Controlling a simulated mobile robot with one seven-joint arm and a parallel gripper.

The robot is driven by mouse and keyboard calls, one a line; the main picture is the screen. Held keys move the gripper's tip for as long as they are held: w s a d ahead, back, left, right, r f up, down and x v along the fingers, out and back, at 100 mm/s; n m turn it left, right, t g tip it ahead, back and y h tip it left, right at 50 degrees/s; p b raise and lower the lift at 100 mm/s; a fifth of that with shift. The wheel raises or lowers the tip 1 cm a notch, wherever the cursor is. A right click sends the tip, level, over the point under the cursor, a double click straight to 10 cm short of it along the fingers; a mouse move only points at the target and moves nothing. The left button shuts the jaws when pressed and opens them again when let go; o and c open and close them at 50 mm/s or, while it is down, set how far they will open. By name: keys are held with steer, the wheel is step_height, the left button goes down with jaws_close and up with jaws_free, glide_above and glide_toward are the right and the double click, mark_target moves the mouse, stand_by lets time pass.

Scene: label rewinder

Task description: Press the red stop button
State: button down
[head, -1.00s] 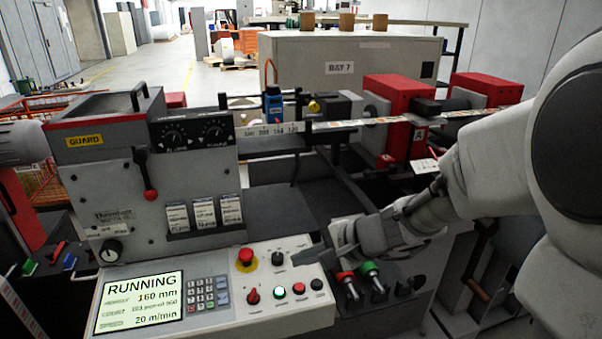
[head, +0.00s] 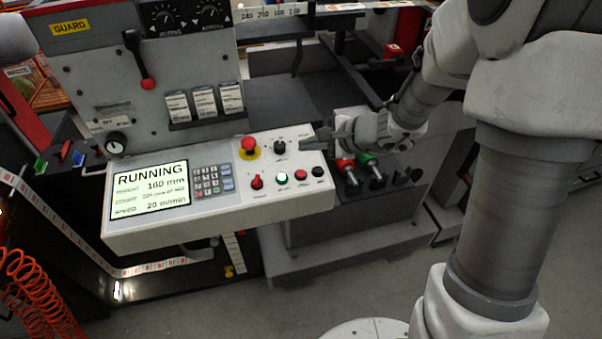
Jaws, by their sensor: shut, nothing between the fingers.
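The cream control panel (head: 222,215) carries several controls. A flat red push button (head: 301,175) sits in its lower row, between a lit green button (head: 282,177) and a black one (head: 318,172). A red mushroom button (head: 249,144) on a yellow ring stands in the upper row. The button labels are too small to read. My gripper (head: 304,143) is shut and empty. It points left over the panel's right end, above the flat red button in the picture and right of the black rotary switch (head: 280,147). It appears apart from the buttons; its exact height is unclear.
The screen (head: 149,190) reads RUNNING, 20 m/min. Red and green handled valves (head: 368,160) sit just below my gripper's wrist. A red-knobbed lever (head: 147,84) hangs on the guard housing behind.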

steer(key=f+b, duration=0.1)
steer(key=f, duration=0.1)
steer(key=f+b, duration=0.2)
steer(key=w+f+b, duration=0.1)
steer(key=f+b, duration=0.1)
steer(key=f, duration=0.1)
steer(key=shift+a, duration=0.15)
steer(key=shift+f+b, duration=0.4)
steer(key=shift+b, duration=0.05)
steer(key=shift+w+f, duration=0.1)
steer(key=shift+f, duration=0.05)
stand_by(1.4)
steer(key=shift+f+b, duration=0.3)
steer(key=shift+b, duration=0.4)
steer(key=shift+w+f+b, duration=0.1)
steer(key=shift+f+b, duration=0.3)
steer(key=shift+b, duration=0.2)
stand_by(0.4)
steer(key=shift+r, duration=0.1)
steer(key=shift+r+p, duration=0.45)
steer(key=shift+r, duration=0.3)
steer(key=shift+s+r+p, duration=0.25)
steer(key=shift+r+p, duration=0.55)
steer(key=shift+r, duration=0.45)
steer(key=shift+s+r+p, duration=0.25)
steer(key=shift+r+p, duration=0.5)
steer(key=shift+r, duration=0.5)
